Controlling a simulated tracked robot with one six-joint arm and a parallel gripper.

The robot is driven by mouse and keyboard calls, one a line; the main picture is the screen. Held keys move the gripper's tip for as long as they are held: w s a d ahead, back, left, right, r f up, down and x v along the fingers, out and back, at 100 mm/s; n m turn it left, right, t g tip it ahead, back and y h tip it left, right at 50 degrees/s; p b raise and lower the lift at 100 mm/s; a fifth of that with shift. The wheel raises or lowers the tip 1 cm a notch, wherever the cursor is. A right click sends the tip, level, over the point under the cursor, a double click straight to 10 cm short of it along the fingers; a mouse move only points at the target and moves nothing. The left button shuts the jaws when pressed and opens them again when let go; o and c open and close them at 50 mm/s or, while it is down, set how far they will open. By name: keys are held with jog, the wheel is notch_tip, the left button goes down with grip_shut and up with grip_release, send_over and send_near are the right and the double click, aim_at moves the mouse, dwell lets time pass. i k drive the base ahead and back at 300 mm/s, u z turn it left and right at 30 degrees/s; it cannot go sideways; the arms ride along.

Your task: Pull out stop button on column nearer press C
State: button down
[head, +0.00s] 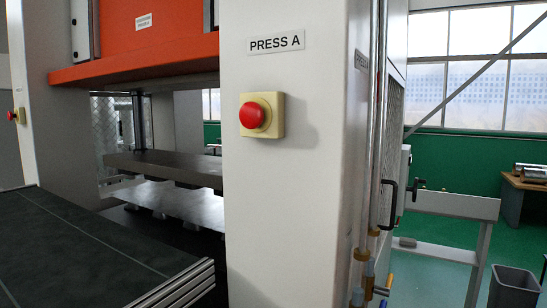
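A red stop button (252,115) on a pale yellow box (272,113) is fixed to the front of a white column (290,210). A label above it reads PRESS A (277,43). A second red stop button (12,116) on a yellow box shows on the side of another column at the far left edge, seen partly side-on. No label reading press C is in view. Whether either button is pressed in or out I cannot tell. My gripper is not in view.
A dark conveyor belt (95,245) with a metal edge rail is at lower left. An orange press part (150,40) is behind the column. Pipes and a black handle (389,205) run along the column's right side. A grey bin (514,288) and railing (445,206) stand right.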

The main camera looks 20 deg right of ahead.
aim_at(251, 115)
jog(key=u, duration=0.3)
jog(key=k, duration=0.85)
jog(key=u, duration=0.65)
jog(key=k, duration=0.5)
jog(key=u, duration=0.2)
jog(key=i, duration=1.45)
jog(key=u, duration=0.5)
